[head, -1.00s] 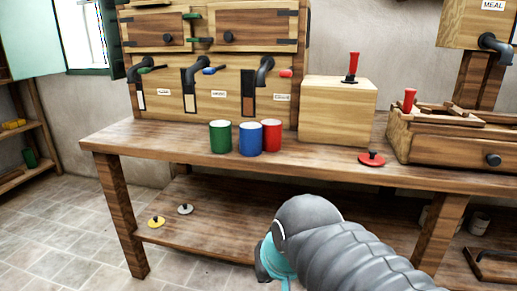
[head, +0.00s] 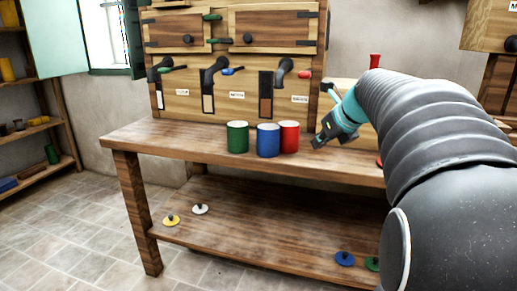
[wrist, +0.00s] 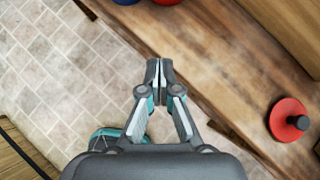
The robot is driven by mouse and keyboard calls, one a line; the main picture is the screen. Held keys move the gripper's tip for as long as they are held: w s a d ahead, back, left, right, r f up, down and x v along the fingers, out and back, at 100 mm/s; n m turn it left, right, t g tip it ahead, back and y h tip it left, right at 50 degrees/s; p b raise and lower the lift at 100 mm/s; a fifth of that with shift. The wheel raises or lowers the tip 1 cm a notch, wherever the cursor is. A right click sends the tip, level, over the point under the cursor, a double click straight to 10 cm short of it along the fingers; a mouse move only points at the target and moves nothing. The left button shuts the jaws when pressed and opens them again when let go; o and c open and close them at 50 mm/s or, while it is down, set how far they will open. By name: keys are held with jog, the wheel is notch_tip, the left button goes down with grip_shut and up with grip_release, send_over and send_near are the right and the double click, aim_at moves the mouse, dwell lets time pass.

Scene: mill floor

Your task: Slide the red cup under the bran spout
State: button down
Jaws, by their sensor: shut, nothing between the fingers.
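The red cup (head: 290,135) stands upright on the workbench, right of the blue cup (head: 268,141) and close to it. The green cup (head: 237,138) stands left of the blue one. Three grey spouts hang on the wooden cabinet behind: left (head: 160,68), middle (head: 214,70) and right (head: 284,68). Their labels are too small to read. The red cup is in front of the right spout, nearer the bench front. My gripper (head: 317,142) is shut and empty, right of the red cup. In the wrist view, the closed fingertips (wrist: 159,68) point toward the red cup (wrist: 166,1) at the top edge.
A red lid (wrist: 288,119) lies on the bench to the right. My arm hides much of the bench's right side and a wooden box. The lower shelf (head: 260,235) holds several lids. The bench (head: 165,143) left of the green cup is clear.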

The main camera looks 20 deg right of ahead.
aim_at(292, 153)
jog(key=shift+m, duration=0.5)
jog(key=x, duration=1)
jog(key=shift+w+d+b, duration=0.4)
jog(key=shift+d, duration=0.05)
jog(key=shift+w+a+r, duration=0.1)
jog(key=shift+w, duration=0.45)
jog(key=shift+w+a+r, duration=0.1)
jog(key=shift+w, duration=0.5)
jog(key=shift+w+p, duration=0.3)
jog(key=shift+w, duration=0.45)
